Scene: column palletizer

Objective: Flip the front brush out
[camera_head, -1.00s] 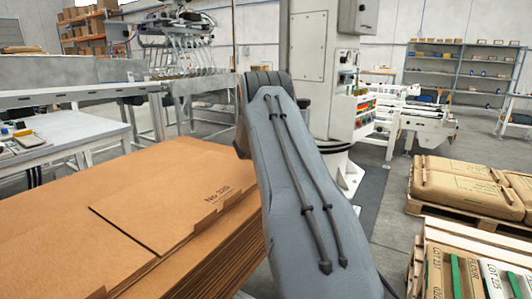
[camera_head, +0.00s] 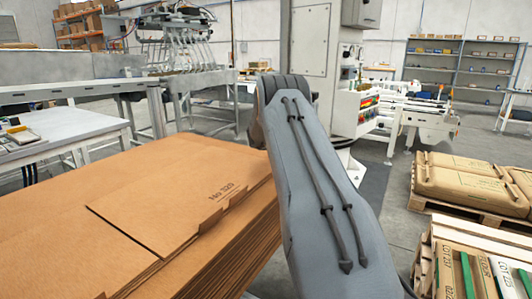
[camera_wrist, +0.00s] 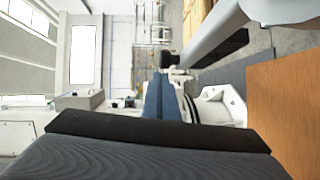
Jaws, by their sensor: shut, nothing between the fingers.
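My gripper (camera_wrist: 160,80) shows in the wrist view as a pair of blue-grey fingers, shut together with nothing between them. A small black part (camera_wrist: 171,59) with a light bracket lies just beyond the fingertips in that view; I cannot tell whether it is the front brush or whether the fingers touch it. In the head view no brush can be made out for sure. A white machine (camera_head: 405,118) with colored parts stands behind my arm at centre right. My gripper is hidden there behind my grey arm.
Brown sacks on a pallet (camera_head: 455,200) stand at right, with a crate of sacks (camera_head: 470,270) in front. A tall white cabinet (camera_head: 312,70) rises beyond my arm. Grey floor shows between them.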

